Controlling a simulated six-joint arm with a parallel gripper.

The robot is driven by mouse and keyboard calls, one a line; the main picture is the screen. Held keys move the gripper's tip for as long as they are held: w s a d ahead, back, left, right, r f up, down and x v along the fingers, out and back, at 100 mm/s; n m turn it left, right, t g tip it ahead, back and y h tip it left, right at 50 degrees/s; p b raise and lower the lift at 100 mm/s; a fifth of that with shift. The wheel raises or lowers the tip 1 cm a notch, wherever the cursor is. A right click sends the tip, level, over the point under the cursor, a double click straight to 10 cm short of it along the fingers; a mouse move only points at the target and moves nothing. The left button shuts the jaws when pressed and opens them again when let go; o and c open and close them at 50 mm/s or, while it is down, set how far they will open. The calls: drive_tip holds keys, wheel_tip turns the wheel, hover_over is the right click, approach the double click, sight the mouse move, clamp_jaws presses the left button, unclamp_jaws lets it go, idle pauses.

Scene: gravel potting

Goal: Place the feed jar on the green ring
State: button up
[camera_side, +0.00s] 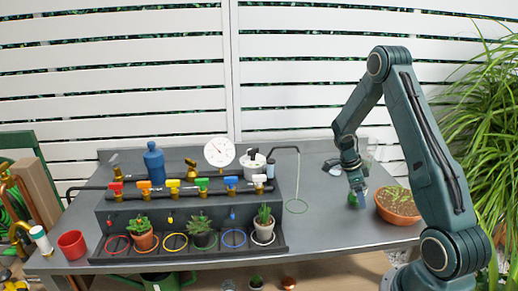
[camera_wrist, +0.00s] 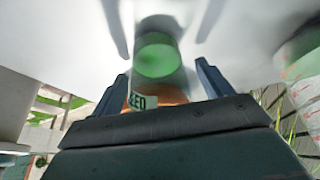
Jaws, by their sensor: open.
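The feed jar (camera_wrist: 157,58) is clear with green in it and a label partly reading "EED". In the wrist view it stands between the two spread fingers of my gripper (camera_wrist: 161,84), with space on both sides. In the side view a small green part of the jar (camera_side: 352,199) shows just below my gripper (camera_side: 357,186); the rest is hidden. Another greenish ring (camera_side: 205,247) shows around the middle plant in the front tray.
A terracotta bowl (camera_side: 398,205) with seedlings stands close right of my gripper. A clear glass (camera_side: 371,146) is behind it. The valve bench (camera_side: 180,208) and thin spout (camera_side: 298,165) stand left. Table between ring and gripper is clear.

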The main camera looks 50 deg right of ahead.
drive_tip(key=shift+s+f, duration=0.15)
drive_tip(key=shift+f, duration=0.2)
drive_tip(key=c, duration=1.3)
drive_tip(key=shift+r, duration=0.35)
drive_tip(key=shift+r, duration=9.6)
drive_tip(key=shift+r, duration=0.1)
